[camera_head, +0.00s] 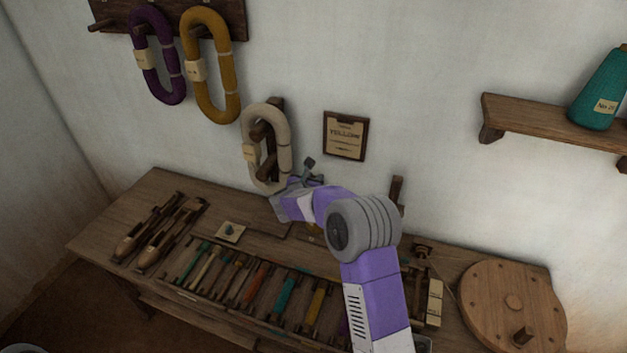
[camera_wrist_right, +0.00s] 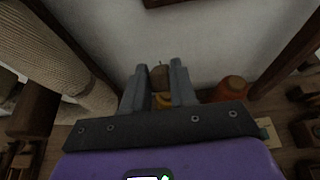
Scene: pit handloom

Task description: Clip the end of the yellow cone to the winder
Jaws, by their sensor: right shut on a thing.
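My right gripper (camera_head: 310,170) is near the wall, at the back of the bench, beside the cream skein. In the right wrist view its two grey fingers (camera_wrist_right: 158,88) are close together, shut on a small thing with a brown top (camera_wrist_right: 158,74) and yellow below. This looks like part of the yellow cone, but I cannot tell which part is gripped. No loose thread end shows. A round wooden wheel with a handle (camera_head: 488,308), probably the winder, lies at the bench's right end; no clip can be made out. My left gripper is out of view.
A cream skein (camera_head: 250,150) hangs by the gripper; purple (camera_head: 151,84) and mustard (camera_head: 228,85) skeins hang further left. An orange cone (camera_wrist_right: 231,87) stands close by. Shuttles (camera_head: 148,236) and several coloured bobbins crowd the bench (camera_head: 150,187). A teal cone (camera_head: 598,88) stands on the shelf.

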